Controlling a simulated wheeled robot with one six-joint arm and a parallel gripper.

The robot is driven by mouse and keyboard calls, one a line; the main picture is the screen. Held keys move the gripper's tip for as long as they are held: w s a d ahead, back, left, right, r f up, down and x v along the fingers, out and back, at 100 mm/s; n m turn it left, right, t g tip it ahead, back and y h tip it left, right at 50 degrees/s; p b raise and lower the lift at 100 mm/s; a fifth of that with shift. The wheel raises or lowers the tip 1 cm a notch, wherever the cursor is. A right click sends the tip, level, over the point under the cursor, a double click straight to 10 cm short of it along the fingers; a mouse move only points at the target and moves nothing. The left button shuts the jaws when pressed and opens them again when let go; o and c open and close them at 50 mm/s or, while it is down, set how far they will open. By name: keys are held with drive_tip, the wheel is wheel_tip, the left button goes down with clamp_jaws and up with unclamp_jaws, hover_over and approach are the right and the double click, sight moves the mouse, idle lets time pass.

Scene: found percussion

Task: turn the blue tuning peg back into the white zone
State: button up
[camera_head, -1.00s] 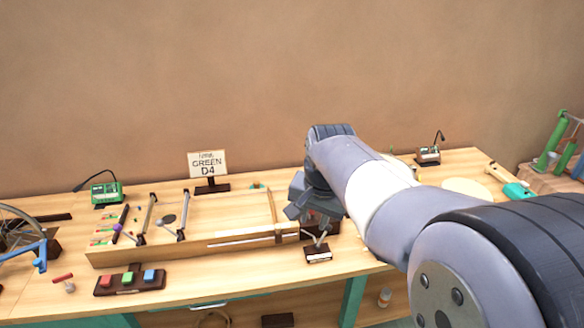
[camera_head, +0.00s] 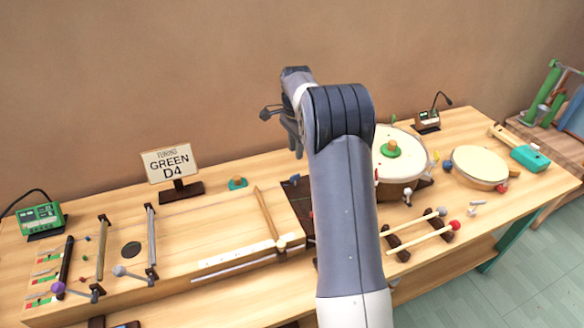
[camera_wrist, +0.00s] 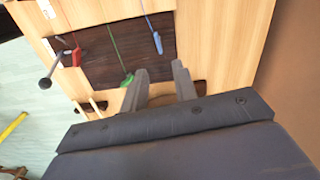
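The blue tuning peg (camera_wrist: 157,43) stands on a dark peg board (camera_wrist: 95,55) in the wrist view, at the right end of a string. A green peg (camera_wrist: 127,80) and a red peg (camera_wrist: 76,57) are on the same board. In the head view the blue peg (camera_head: 294,179) is a small spot, and my arm covers part of the board. My gripper (camera_wrist: 162,78) is open and empty, its two fingers apart, above the board and short of the blue peg in the wrist view. A white zone at the peg cannot be made out.
A sign (camera_head: 170,163) reading "GREEN D4" stands behind the long wooden string box (camera_head: 220,225). A drum (camera_head: 400,165) with a green knob and two mallets (camera_head: 425,235) lie right of my arm. A grey-knobbed rod (camera_wrist: 52,75) sticks out near the red peg.

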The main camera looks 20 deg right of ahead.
sight(296, 175)
wheel_tip(296, 175, down, 10)
drive_tip(key=shift+s+f+p, duration=0.1)
drive_tip(key=shift+p, duration=0.5)
drive_tip(key=shift+c, duration=0.2)
clamp_jaws()
